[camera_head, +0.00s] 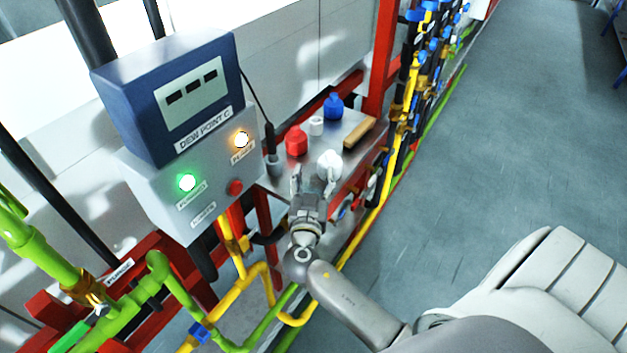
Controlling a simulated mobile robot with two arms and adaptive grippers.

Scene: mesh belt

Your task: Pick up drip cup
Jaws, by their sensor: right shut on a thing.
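My right gripper (314,176) reaches up to the metal shelf, its fingers shut on a white rounded thing (329,161), which may be the drip cup. The fingers partly hide it, and I cannot tell whether it touches the shelf. A small white cylinder (316,125) stands farther back between a red bottle (296,141) and a blue bottle (333,106). A small grey cup-like holder (274,166) is at the shelf's left edge, below a black probe. My left gripper is not in view.
A dew point box (183,100) with lit green and amber lamps stands left of the metal shelf (351,125). A tan block (360,132) lies at the shelf's right. Yellow and green pipes run below and in front. Open floor lies right.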

